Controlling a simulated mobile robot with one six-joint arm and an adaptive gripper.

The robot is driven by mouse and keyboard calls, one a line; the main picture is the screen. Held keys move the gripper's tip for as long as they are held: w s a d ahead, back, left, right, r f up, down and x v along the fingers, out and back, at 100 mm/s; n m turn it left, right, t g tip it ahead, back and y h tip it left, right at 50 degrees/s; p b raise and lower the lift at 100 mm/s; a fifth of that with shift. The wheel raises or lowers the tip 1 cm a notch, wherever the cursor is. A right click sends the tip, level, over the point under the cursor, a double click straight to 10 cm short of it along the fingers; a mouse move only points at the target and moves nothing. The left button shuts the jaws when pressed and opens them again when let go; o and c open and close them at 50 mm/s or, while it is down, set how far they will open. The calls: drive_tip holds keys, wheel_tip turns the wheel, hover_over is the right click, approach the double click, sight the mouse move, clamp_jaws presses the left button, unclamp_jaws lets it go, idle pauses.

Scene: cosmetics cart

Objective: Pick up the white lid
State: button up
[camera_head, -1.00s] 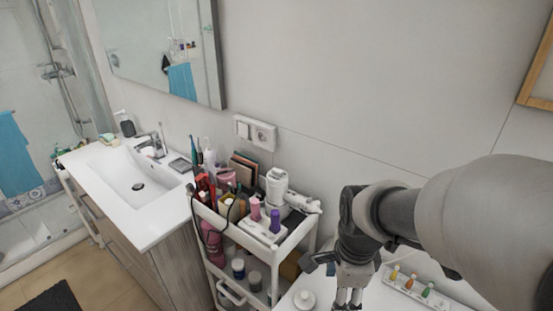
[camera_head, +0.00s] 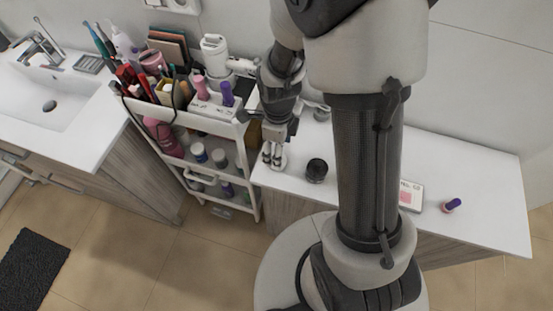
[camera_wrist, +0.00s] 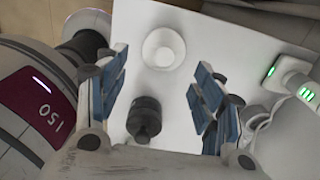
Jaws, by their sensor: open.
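The white lid (camera_wrist: 163,47) is a round white disc with a raised centre, lying on the white countertop. In the wrist view it sits ahead of my gripper (camera_wrist: 158,70), near the gap between the fingertips, with no finger touching it that I can see. My gripper is open and empty, its blue-padded fingers spread. In the head view my gripper (camera_head: 273,157) points down at the counter's left end, and the lid there is largely hidden by the fingers.
A dark jar (camera_wrist: 143,118) stands between the fingers' bases in the wrist view; it also stands right of my gripper in the head view (camera_head: 316,170). A crowded white cart (camera_head: 190,120) is close on the left. A purple-capped bottle (camera_head: 451,205) lies on the right counter.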

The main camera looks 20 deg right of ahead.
drive_tip(key=f, duration=0.2)
drive_tip(key=f+b, duration=0.1)
drive_tip(key=f, duration=0.1)
drive_tip(key=f+b, duration=0.1)
drive_tip(key=f, duration=0.1)
drive_tip(key=shift+w+a, duration=0.1)
drive_tip(key=shift+w, duration=0.25)
drive_tip(key=c, duration=0.5)
